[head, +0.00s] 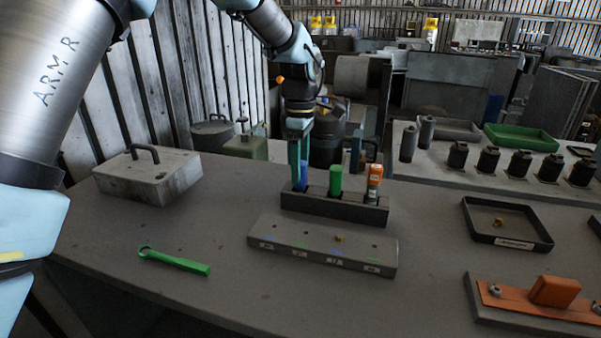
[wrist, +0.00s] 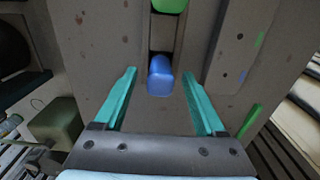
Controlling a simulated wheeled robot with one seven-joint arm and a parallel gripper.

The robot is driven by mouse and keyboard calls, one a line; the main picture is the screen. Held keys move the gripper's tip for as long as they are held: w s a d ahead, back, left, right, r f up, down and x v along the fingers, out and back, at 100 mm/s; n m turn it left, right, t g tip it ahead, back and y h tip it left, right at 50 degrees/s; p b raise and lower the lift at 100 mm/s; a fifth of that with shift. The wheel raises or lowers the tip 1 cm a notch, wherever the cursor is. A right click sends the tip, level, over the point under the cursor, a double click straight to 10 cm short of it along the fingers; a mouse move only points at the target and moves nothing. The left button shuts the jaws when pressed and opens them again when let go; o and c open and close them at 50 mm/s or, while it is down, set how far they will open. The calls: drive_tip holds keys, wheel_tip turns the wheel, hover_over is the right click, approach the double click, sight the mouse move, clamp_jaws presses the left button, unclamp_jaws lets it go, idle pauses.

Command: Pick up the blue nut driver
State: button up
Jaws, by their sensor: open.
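The blue nut driver (head: 302,174) stands upright in the left slot of a dark tool rack (head: 335,205). Its blue handle (wrist: 160,76) also shows in the wrist view, between and just beyond my fingertips. My gripper (head: 299,178) has teal fingers pointing down over it. The fingers are open, one on each side of the handle, and a gap shows on both sides in the wrist view (wrist: 160,85). The driver's lower part is hidden in the rack.
A green-handled driver (head: 336,180) and an orange-handled tool (head: 374,180) stand in the same rack. A grey labelled block (head: 320,250) lies in front. A green wrench (head: 174,261), a grey case (head: 150,178) and a dark tray (head: 508,238) are on the table.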

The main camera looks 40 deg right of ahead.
drive_tip(key=shift+f, duration=0.95)
clamp_jaws()
